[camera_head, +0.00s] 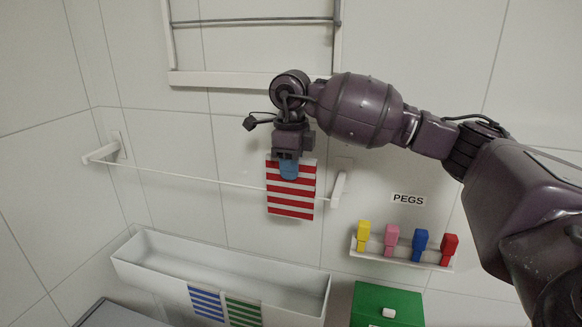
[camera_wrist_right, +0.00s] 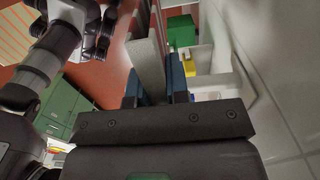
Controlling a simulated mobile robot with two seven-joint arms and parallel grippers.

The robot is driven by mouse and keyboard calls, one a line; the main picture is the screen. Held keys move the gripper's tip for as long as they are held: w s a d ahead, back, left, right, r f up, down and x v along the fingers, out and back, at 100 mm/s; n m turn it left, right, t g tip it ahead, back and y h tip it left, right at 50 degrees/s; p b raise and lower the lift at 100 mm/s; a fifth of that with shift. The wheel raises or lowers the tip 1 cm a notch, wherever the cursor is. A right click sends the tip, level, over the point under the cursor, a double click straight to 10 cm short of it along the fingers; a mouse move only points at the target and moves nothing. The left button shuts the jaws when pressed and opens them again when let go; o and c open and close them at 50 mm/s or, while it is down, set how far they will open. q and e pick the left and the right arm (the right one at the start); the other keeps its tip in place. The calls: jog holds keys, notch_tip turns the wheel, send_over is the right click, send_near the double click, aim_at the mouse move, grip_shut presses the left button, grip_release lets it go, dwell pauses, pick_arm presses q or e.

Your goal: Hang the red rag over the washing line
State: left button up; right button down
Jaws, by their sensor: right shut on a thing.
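The red and white striped rag (camera_head: 291,203) hangs flat from my right gripper (camera_head: 288,158), which is shut on its upper edge. The thin white washing line (camera_head: 190,178) runs between two white wall brackets. The rag is at the line's right part, close to the right bracket (camera_head: 338,188), and hides a short stretch of the line. I cannot tell whether it touches the line or is only in front of it.
A white trough (camera_head: 150,269) stands below the line, with a blue striped rag (camera_head: 206,303) and a green striped rag (camera_head: 243,312) over its front. Several coloured pegs, including a pink one (camera_head: 391,239), stand on a wall shelf at right. A green box (camera_head: 387,304) is below them.

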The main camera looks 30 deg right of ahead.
aim_at(291, 193)
jog(key=shift+f, duration=0.2)
jog(key=shift+f+b, duration=0.55)
jog(key=shift+f, duration=0.15)
jog(key=shift+f+b, duration=0.45)
jog(key=shift+f, duration=0.35)
jog(key=shift+f+b, duration=0.75)
jog(key=shift+f, duration=0.75)
jog(key=shift+f+b, duration=0.5)
jog(key=shift+f, duration=0.45)
jog(key=c, duration=1)
grip_release()
jog(key=shift+c, duration=0.2)
